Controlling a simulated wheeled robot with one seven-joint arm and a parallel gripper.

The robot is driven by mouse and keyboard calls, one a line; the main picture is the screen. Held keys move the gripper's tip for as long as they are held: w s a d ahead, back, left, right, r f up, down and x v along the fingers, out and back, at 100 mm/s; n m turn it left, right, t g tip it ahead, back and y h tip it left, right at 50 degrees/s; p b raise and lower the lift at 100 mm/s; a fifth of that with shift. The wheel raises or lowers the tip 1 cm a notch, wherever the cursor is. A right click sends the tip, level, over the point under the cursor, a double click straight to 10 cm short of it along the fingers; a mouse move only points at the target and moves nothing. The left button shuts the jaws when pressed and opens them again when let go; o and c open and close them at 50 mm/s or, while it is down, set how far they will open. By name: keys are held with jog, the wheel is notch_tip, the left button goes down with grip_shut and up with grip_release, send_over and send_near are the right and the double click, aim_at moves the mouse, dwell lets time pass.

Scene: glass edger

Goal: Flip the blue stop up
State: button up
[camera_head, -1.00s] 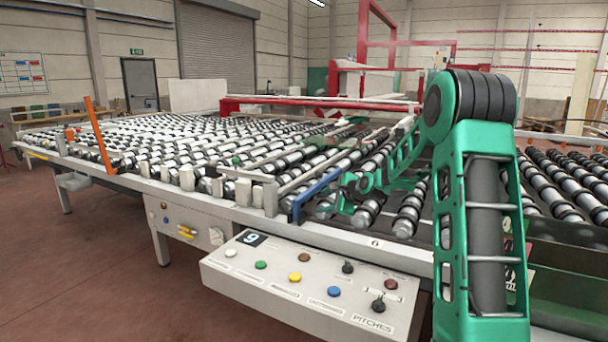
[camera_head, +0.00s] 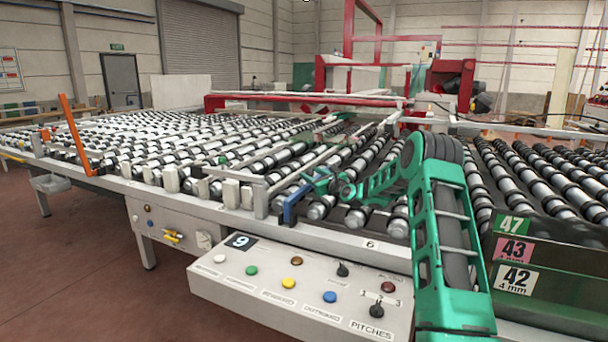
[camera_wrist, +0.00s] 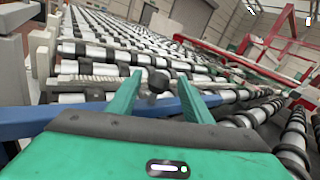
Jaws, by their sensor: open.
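The blue stop (camera_head: 290,208) is a blue bar at the front edge of the roller table, low and slanting back over the rollers. My gripper (camera_head: 318,184) is at its far end in the head view and hides part of it. In the wrist view the blue stop (camera_wrist: 40,120) crosses from the left edge behind the two green fingers. My gripper (camera_wrist: 160,92) is open there, with the bar passing across the gap between the fingers. I cannot tell whether the fingers touch it.
An orange stop (camera_head: 75,135) stands up at the table's left. White blocks (camera_head: 231,193) line the front edge near the blue stop. A control panel (camera_head: 300,290) with buttons juts out below. Rollers (camera_head: 180,150) fill the table; a red frame (camera_head: 300,100) stands behind.

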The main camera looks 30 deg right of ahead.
jog(key=shift+w+a, duration=0.2)
jog(key=shift+w, duration=1.25)
jog(key=shift+w+a, duration=0.15)
jog(key=shift+w, duration=1.3)
